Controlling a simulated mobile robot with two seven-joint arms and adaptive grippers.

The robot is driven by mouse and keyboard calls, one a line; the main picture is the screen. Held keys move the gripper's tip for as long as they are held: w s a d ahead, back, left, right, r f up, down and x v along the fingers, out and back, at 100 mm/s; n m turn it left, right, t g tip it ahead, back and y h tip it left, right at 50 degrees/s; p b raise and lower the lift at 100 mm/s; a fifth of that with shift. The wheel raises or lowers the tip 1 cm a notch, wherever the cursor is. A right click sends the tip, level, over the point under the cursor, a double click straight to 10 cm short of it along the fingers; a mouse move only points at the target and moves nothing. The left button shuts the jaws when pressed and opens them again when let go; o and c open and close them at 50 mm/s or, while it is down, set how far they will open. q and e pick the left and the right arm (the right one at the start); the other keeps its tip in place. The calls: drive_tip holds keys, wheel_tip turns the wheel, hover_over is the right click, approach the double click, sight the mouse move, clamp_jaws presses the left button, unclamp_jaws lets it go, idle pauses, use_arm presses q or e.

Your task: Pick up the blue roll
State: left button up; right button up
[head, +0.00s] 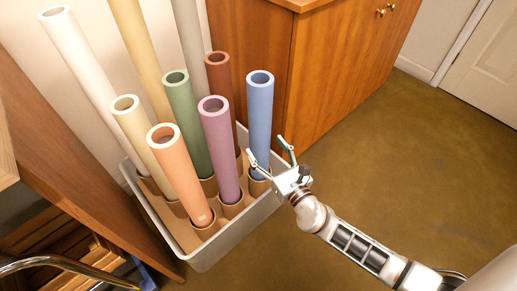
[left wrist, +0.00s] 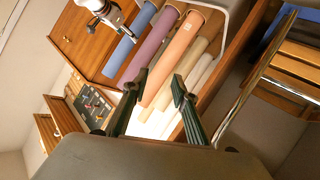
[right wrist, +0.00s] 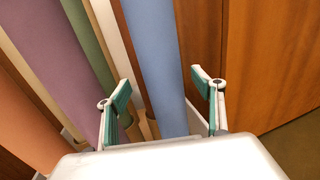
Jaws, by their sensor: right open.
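The blue roll (head: 260,115) stands upright in a holder at the right end of the white bin (head: 205,262). My right gripper (head: 266,146) is open near the roll's lower part, with one finger to each side of it in the head view. In the right wrist view the blue roll (right wrist: 158,70) shows in the gap between the open fingers (right wrist: 162,88); I cannot tell how deep it sits between them. In the left wrist view my left gripper (left wrist: 160,84) is open and empty, and the blue roll (left wrist: 127,42) is beyond it.
Close by stand purple (head: 219,150), green (head: 187,125), orange (head: 178,165) and brown (head: 219,75) rolls, among several others. A wooden cabinet (head: 325,60) stands behind the bin's right end. The floor (head: 430,150) to the right is clear.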

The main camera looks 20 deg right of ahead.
drive_tip(key=w, duration=0.3)
drive_tip(key=w+b, duration=0.1)
drive_tip(key=shift+w+f, duration=0.15)
drive_tip(key=shift+f, duration=0.1)
drive_tip(key=shift+w+a+r, duration=0.1)
drive_tip(key=shift+w, duration=0.35)
drive_tip(key=c, duration=1.4)
use_arm(q)
drive_tip(key=shift+s+d+f+n, duration=0.15)
drive_tip(key=shift+s+d+n, duration=0.05)
drive_tip(key=shift+d+n, duration=0.45)
use_arm(e)
drive_tip(key=shift+o, duration=0.2)
drive_tip(key=shift+r, duration=0.15)
